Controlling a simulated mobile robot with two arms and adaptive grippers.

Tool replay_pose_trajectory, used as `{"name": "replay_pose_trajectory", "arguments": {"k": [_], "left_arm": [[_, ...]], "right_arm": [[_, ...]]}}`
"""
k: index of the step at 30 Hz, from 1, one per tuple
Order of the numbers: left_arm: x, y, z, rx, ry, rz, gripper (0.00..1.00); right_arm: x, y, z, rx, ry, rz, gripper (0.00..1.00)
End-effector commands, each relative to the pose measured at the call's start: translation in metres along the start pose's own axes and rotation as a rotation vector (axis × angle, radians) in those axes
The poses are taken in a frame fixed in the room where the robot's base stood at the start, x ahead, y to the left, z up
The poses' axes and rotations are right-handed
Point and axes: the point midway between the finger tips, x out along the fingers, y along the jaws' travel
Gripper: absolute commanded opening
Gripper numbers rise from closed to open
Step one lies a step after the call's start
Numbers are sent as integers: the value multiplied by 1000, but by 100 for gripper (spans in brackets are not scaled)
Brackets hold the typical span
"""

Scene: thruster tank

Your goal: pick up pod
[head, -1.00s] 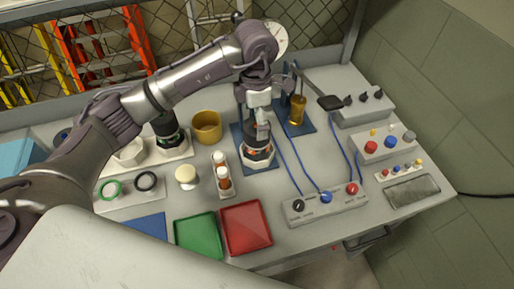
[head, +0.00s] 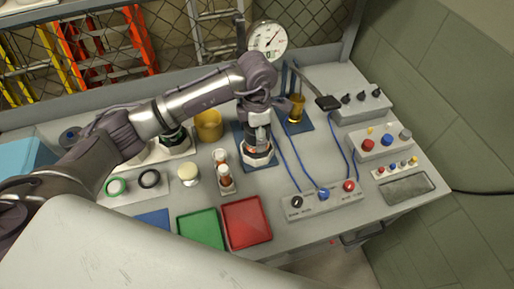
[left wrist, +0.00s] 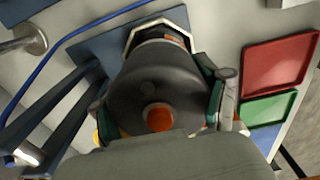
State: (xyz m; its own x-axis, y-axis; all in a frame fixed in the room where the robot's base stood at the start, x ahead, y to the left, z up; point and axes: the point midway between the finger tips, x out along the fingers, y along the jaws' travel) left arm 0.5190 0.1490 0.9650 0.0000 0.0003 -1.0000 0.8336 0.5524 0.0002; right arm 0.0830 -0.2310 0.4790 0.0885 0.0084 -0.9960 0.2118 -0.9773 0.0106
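The pod is a dark, round body with an orange-red knob on top (left wrist: 158,117). It stands upright in a white octagonal base on a blue mat (head: 262,160), and its lower part shows below my gripper in the head view (head: 256,150). My left gripper (head: 257,128) is over the pod, pointing down. In the left wrist view its two fingers (left wrist: 160,108) are on opposite sides of the pod, spread wide and close to its sides. Whether the pads touch is hard to tell. My right gripper is in neither current view.
A yellow cup (head: 209,125) and a small rack of bottles (head: 223,172) stand left of the pod. An amber cylinder (head: 296,107) stands behind right. Green (head: 201,231) and red (head: 246,223) trays lie in front. Blue cables run to a control box (head: 322,201) at the right.

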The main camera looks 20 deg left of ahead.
Motion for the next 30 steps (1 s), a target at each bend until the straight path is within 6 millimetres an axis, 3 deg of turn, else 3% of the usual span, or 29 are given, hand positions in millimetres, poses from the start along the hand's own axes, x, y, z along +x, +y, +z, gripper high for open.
{"name": "replay_pose_trajectory", "arguments": {"k": [2,9,19,30], "left_arm": [[0,0,0,0,0,0,45],[0,0,0,0,0,0,5],[-8,1,1,0,-4,2,4],[-76,1,1,0,-5,5,4]], "right_arm": [[0,1,0,-1,0,1,40],[0,5,1,-2,-1,6,40],[4,6,0,-3,0,7,40],[25,6,1,-2,2,7,40]]}}
